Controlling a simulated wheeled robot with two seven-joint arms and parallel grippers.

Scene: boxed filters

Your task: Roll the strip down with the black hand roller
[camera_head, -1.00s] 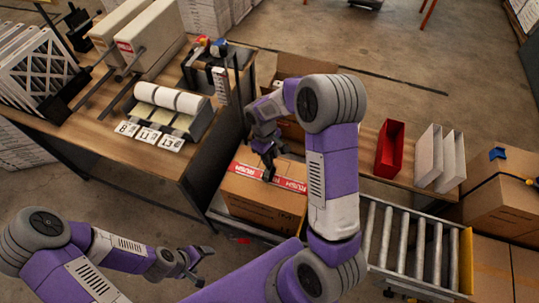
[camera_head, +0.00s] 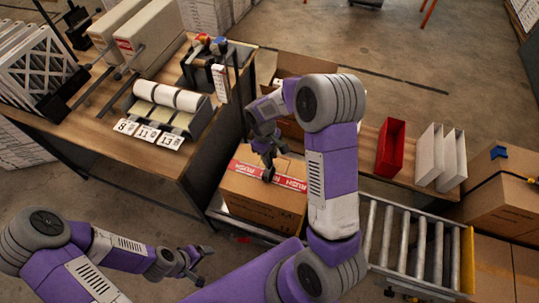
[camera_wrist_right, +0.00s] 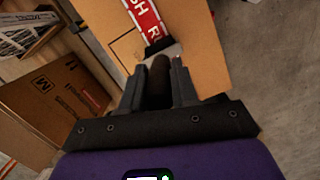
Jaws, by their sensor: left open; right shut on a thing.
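A closed cardboard box (camera_head: 255,205) sits low, between the workbench and the roller conveyor. A red and white RUSH strip (camera_head: 289,182) lies across its top, and it also shows in the right wrist view (camera_wrist_right: 143,16). My right gripper (camera_head: 268,160) is above the box, shut on the black hand roller (camera_wrist_right: 159,72). The roller's head is at the strip in the wrist view; exact contact is hard to tell. My arm hides part of the box's right side.
The workbench (camera_head: 100,140) at left bears a label dispenser (camera_head: 165,110) with number cards and framed filters. An open carton (camera_head: 290,65) stands behind my right arm. A red bin (camera_head: 390,148) and white holders stand on a shelf at right, above the conveyor (camera_head: 410,245).

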